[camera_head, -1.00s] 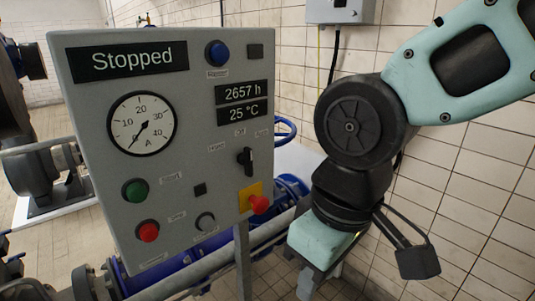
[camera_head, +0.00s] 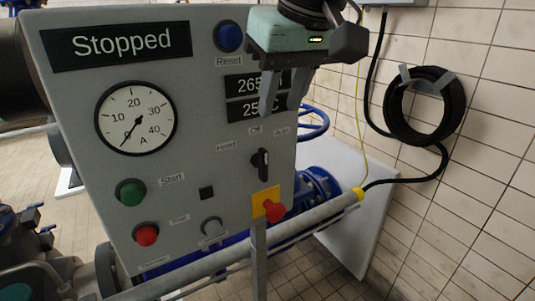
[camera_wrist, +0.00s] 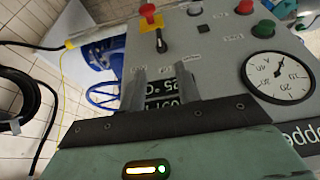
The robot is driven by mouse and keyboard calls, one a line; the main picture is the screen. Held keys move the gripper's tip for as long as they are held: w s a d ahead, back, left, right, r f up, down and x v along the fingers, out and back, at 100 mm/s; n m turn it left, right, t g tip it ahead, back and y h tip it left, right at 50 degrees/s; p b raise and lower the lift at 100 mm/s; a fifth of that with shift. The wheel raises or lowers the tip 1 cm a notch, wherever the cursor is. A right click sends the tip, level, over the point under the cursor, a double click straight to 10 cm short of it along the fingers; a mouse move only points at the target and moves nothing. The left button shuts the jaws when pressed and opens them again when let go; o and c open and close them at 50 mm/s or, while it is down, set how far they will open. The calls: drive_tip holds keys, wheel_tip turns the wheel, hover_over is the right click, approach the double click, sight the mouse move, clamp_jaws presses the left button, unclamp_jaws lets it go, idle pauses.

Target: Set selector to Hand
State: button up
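The black selector (camera_head: 261,163) sits on the right part of the grey control panel (camera_head: 75,120), its handle close to upright, toward the middle Off label (camera_head: 256,131). The Hand label (camera_head: 226,147) is to its upper left and the Auto label (camera_head: 282,131) to its upper right. My gripper (camera_head: 280,102) hangs above the selector, in front of the displays, fingers apart and empty. In the wrist view, which is upside down, the selector (camera_wrist: 161,40) lies beyond the fingertips of my gripper (camera_wrist: 160,73), not touched.
The top display reads Stopped (camera_head: 121,44). A red emergency stop (camera_head: 277,212) on a yellow plate is just below the selector. The blue Reset button (camera_head: 229,37), green button (camera_head: 130,192) and red button (camera_head: 146,235) are nearby. A coiled black hose (camera_head: 425,105) hangs on the tiled wall.

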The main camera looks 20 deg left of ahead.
sight(265, 151)
drive_tip(key=p+x, duration=0.2)
drive_tip(key=x, duration=1.1)
drive_tip(key=shift+f, duration=0.1)
clamp_jaws()
